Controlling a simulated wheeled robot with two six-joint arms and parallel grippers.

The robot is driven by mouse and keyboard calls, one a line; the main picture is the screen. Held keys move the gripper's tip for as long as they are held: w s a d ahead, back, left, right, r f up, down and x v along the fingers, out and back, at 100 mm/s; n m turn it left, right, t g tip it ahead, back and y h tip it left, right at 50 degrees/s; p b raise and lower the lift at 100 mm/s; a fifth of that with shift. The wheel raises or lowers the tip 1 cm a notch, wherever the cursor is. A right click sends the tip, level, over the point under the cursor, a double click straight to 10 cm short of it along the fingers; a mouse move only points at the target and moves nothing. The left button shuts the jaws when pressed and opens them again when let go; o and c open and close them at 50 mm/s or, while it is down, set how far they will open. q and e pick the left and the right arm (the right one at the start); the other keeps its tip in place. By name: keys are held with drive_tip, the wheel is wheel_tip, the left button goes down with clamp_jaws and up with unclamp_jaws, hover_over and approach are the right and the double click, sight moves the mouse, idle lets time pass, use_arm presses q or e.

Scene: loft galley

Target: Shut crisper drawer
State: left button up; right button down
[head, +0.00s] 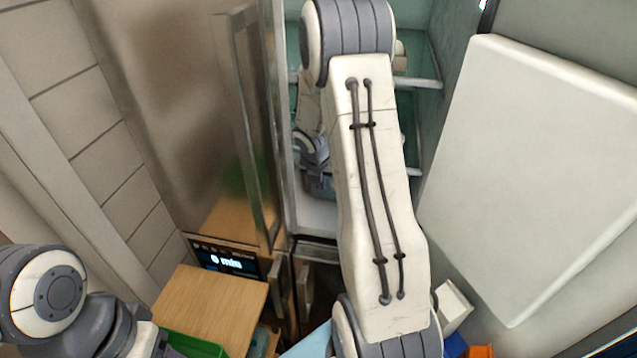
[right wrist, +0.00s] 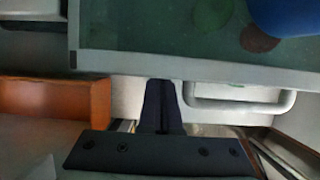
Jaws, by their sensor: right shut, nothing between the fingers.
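The crisper drawer shows in the right wrist view as a pale front with a white bar handle (right wrist: 240,104). A green-tinted clear panel (right wrist: 160,35) with a pale edge lies above it, with dark round shapes and a blue thing showing on or through it. How far the drawer stands out, I cannot tell. My right gripper (right wrist: 160,108) is shut and empty, its fingertips close to the pale edge, left of the handle. Whether they touch is unclear. In the head view my right arm reaches into the open fridge (head: 300,215) and hides most of its inside. My left gripper is out of view.
The fridge door (head: 545,170) stands open on the right. A tall metal-handled cabinet (head: 180,110) is on the left. A wooden board (head: 212,305) and a small lit display (head: 228,262) are below it. An orange-brown block (right wrist: 50,97) lies left of my right fingers.

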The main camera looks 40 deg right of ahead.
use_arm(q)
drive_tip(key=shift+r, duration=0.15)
use_arm(e)
drive_tip(key=shift+w+d, duration=0.1)
